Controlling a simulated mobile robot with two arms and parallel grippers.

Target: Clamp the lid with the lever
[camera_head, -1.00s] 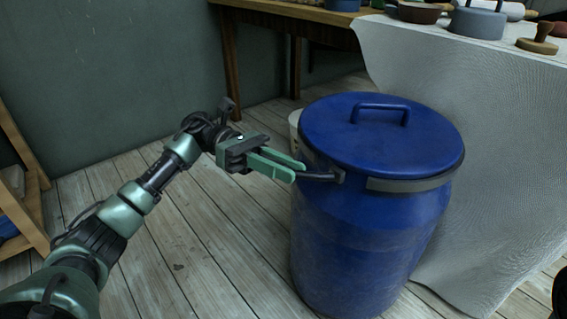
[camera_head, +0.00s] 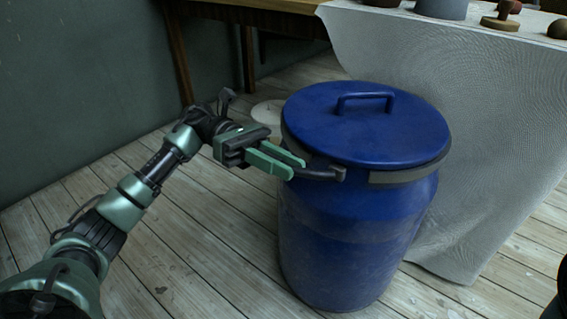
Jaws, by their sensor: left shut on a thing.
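A blue barrel (camera_head: 345,240) stands upright on the floor at the centre right. Its blue lid (camera_head: 365,138) with a raised handle sits on top. A grey clamp band (camera_head: 410,175) runs around the rim below the lid. A dark lever (camera_head: 318,173) sticks out from the band at the barrel's left front. My left gripper (camera_head: 290,166) is at the lever's outer end, shut on it, with its green fingers pointing right toward the barrel. The fingers partly hide the lever's end. My right gripper is not in view.
A cloth-covered table (camera_head: 490,130) with several pots and tools stands right behind the barrel. A wooden table (camera_head: 250,18) is at the back. A round pale object (camera_head: 268,114) is on the floor behind the barrel.

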